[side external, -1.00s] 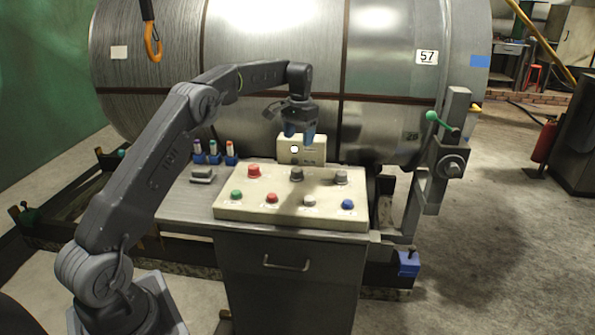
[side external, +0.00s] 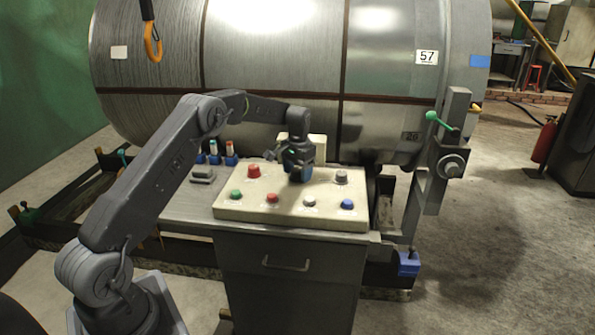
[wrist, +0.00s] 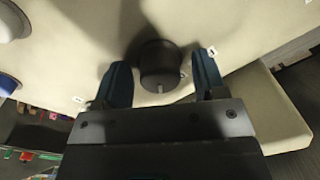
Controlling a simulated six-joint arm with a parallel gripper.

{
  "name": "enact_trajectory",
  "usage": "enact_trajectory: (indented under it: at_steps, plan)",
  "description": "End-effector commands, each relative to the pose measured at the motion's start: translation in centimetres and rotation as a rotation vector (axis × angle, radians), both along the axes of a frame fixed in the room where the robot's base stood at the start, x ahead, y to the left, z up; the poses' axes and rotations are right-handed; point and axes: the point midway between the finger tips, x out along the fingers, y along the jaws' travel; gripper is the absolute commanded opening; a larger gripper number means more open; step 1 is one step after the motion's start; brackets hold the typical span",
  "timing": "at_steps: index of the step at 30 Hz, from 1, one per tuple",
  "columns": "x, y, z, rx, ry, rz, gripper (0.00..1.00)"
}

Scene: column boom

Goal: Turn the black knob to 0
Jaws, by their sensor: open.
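The black knob (wrist: 160,62) shows in the wrist view, standing on the cream control panel (side external: 290,221), with a small pale mark on its edge facing my palm. My gripper (wrist: 161,64) is open, with one blue finger on each side of the knob and a visible gap on both sides. Small white marks sit on the panel around the knob; their numbers cannot be read. In the side view my gripper (side external: 299,174) is low over the panel's back row and hides this knob.
Green (side external: 236,194), red (side external: 272,197), white (side external: 309,201) and blue (side external: 347,204) buttons line the front. A cream box (side external: 318,147) stands behind, before a large metal coil (side external: 270,65).

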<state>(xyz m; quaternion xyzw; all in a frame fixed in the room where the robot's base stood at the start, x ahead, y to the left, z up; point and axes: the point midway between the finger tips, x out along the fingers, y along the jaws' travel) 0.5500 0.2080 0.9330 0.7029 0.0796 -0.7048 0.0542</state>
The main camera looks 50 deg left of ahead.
Motion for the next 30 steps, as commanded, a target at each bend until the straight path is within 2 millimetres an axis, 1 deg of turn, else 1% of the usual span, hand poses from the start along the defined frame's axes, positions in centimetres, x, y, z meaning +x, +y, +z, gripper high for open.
enact_trajectory:
  at_steps: [2,15,17,23,30]
  plan:
    - [0.0,-0.01,0.01,0.0,0.0,0.0,0.63]
    - [0.0,-0.01,0.06,0.0,0.0,0.0,0.21]
    - [0.0,-0.01,0.07,0.0,0.0,0.0,0.16]
    - [0.01,0.0,0.08,0.0,0.0,0.014,0.16]
    - [0.04,0.04,0.09,0.001,0.0,0.112,0.16]
